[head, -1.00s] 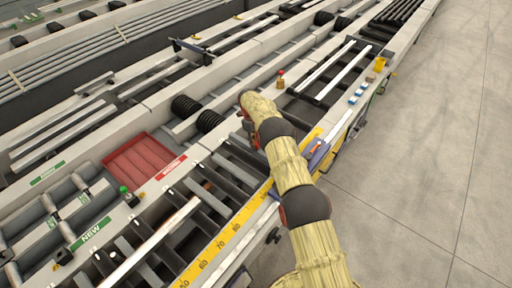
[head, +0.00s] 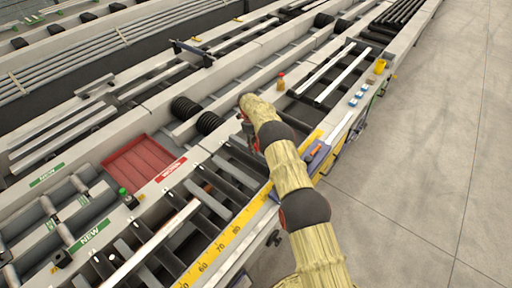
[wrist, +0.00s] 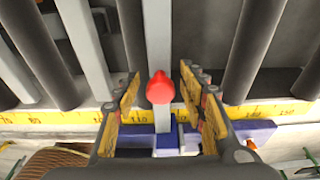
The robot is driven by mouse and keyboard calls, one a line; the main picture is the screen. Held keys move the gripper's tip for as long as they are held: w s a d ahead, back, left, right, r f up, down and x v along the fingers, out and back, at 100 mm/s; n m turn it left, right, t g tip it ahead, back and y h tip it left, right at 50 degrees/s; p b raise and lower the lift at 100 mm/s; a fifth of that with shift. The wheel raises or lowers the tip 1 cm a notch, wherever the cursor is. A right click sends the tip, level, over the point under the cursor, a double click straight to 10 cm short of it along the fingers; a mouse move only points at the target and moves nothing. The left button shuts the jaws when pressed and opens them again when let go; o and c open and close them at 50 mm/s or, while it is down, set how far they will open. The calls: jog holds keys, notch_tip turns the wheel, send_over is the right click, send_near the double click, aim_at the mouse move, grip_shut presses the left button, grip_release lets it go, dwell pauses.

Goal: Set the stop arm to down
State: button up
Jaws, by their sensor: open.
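The stop arm (wrist: 157,50) is a pale grey bar with a red knob (wrist: 160,88). It stands out between my fingers in the wrist view, above the blue stop carriage (wrist: 183,137) on the yellow scale. Whether the bar is raised or lying flat is hard to tell. My gripper (wrist: 160,95) is open, with one finger on each side of the bar and knob, and visible gaps on both sides. In the head view the blue carriage (head: 318,157) shows beside my arm, and my gripper (head: 249,137) is partly hidden behind my wrist.
The yellow scale (head: 220,246) runs along the table's near edge. Dark rollers (wrist: 43,50) and pale bars lie beyond it. A red tray (head: 142,160) is to the left, and blue blocks (head: 358,97) sit on the right rail. Open floor (head: 430,170) lies at right.

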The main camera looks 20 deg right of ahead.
notch_tip(320, 180, up, 12)
jog(key=w+a, duration=0.1)
jog(key=w, duration=0.1)
jog(key=shift+a+f, duration=0.15)
dwell(0.7)
